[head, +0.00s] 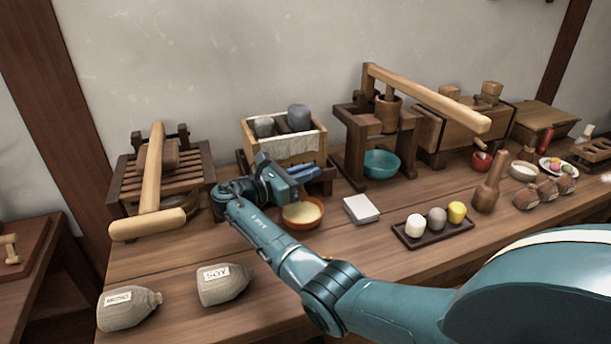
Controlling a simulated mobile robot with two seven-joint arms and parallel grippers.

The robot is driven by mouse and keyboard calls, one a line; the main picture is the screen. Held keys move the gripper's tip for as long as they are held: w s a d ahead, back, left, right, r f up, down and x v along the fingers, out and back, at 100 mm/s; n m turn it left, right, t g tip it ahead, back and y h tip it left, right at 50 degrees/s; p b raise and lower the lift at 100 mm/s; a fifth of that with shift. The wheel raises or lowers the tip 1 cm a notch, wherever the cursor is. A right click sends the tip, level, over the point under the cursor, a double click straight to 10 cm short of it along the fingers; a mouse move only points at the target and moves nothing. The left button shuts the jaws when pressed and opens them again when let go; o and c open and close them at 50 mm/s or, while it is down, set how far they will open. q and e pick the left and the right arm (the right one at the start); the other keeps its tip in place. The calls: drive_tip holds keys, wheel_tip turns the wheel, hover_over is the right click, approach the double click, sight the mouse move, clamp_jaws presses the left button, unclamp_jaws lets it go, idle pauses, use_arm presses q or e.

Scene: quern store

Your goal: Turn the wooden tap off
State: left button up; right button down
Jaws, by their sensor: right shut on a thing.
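My right gripper (304,173) is at the front of a wooden box (322,146) lined with cloth and holding grey stones. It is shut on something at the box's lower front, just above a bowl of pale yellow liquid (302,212). The gripper hides what it holds. From its place above the bowl it seems to be the wooden tap, but its handle angle cannot be seen. My left gripper is not in view.
A lever press (377,137) with a teal bowl (381,164) stands right of the box; a slatted press (158,180) stands left. The front middle bench is clear.

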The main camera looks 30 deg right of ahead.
drive_tip(key=shift+f+m+g+b, duration=0.1)
drive_tip(key=shift+m+g+b, duration=0.25)
drive_tip(key=shift+g, duration=0.25)
drive_tip(key=shift+s+m+g, duration=0.1)
drive_tip(key=shift+m+g, duration=0.15)
drive_tip(key=shift+g, duration=0.05)
drive_tip(key=c, duration=1.5)
unclamp_jaws()
